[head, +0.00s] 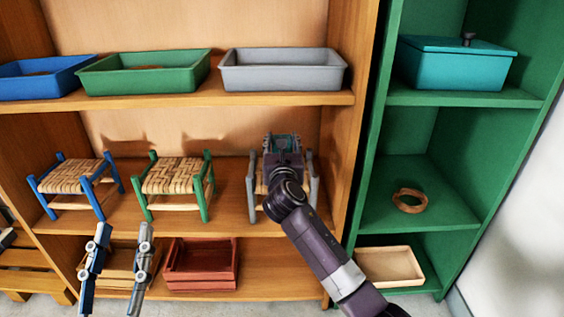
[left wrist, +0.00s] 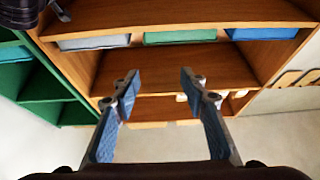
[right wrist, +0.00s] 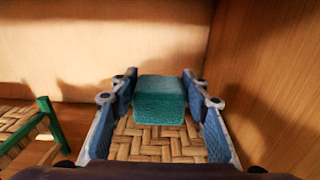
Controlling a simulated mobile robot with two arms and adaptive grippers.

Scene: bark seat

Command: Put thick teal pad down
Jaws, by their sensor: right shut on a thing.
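The thick teal pad (right wrist: 160,101) is a block between the fingers of my right gripper (right wrist: 160,84), which is shut on it. It sits over the woven seat (right wrist: 142,147) of the grey stool; I cannot tell whether it touches the weave. In the head view my right gripper (head: 283,145) and arm hide most of the grey stool (head: 312,185), and only a little of the pad shows. My left gripper (head: 122,232) is open and empty in front of the lower shelf. Its spread fingers also show in the left wrist view (left wrist: 157,76).
A green stool (head: 173,184) and a blue stool (head: 76,184) stand left on the same shelf (head: 232,205). Grey (head: 283,76), green (head: 143,77) and blue trays (head: 40,80) stand above. A red crate (head: 202,265) is below. A green cabinet (head: 455,150) stands right.

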